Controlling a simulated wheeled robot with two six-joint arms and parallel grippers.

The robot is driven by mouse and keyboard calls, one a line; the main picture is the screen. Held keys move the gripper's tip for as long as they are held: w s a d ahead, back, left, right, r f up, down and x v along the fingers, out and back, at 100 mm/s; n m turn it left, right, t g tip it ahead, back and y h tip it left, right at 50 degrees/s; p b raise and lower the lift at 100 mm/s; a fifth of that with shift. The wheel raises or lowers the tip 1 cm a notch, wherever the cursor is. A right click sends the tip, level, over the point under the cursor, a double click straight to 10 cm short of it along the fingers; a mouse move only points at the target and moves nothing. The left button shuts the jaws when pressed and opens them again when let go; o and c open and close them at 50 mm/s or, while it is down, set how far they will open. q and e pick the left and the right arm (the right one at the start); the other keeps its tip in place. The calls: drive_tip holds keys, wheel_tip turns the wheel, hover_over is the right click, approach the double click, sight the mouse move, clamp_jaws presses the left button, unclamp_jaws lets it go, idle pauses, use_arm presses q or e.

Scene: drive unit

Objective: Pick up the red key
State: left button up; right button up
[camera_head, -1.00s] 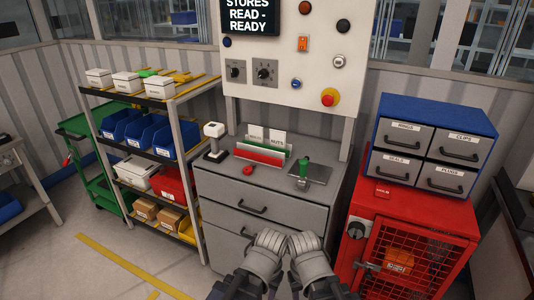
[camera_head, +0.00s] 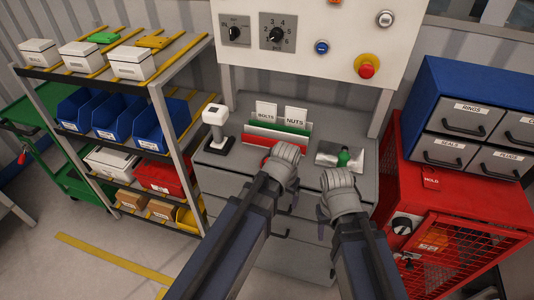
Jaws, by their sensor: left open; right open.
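The red key (camera_head: 265,162) shows only as a small bit of red on the grey cabinet top, at the left edge of my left gripper. The rest of it is hidden behind that gripper. My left gripper (camera_head: 284,158) is open over the cabinet top, in front of the red-and-green card rack. I cannot tell whether it touches the key. My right gripper (camera_head: 338,184) is open and empty, over the front right of the cabinet top, below the green-handled piece (camera_head: 343,157).
The card rack (camera_head: 262,141) with BOLTS and NUTS cards stands behind the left gripper. A white-topped scanner-like device (camera_head: 217,125) stands left. The control panel (camera_head: 300,40) rises behind. A red mesh locker (camera_head: 455,235) stands right, shelving (camera_head: 158,95) left.

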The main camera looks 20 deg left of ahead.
wheel_tip(320, 180, up, 4)
drive_tip(key=p, duration=0.3)
use_arm(q)
drive_tip(key=w+a+r+t, duration=0.1)
drive_tip(key=w+a, duration=0.2)
drive_tip(key=w, duration=0.1)
drive_tip(key=w+a+r+n+t+b, duration=0.1)
drive_tip(key=w+a, duration=0.2)
drive_tip(key=w, duration=0.1)
drive_tip(key=w+a+r+n+t+b, duration=0.1)
drive_tip(key=w+a, duration=0.2)
drive_tip(key=w, duration=0.1)
drive_tip(key=shift+w+a+r, duration=0.1)
drive_tip(key=shift+a+r, duration=0.3)
drive_tip(key=b+x, duration=0.5)
drive_tip(key=x, duration=0.1)
drive_tip(key=shift+w+d+r, duration=0.1)
drive_tip(key=shift+w+d, duration=0.05)
drive_tip(key=shift+r, duration=0.1)
use_arm(e)
wheel_tip(320, 180, down, 7)
use_arm(q)
drive_tip(key=shift+c, duration=0.3)
use_arm(e)
drive_tip(key=shift+s, duration=0.1)
use_arm(q)
clamp_jaws()
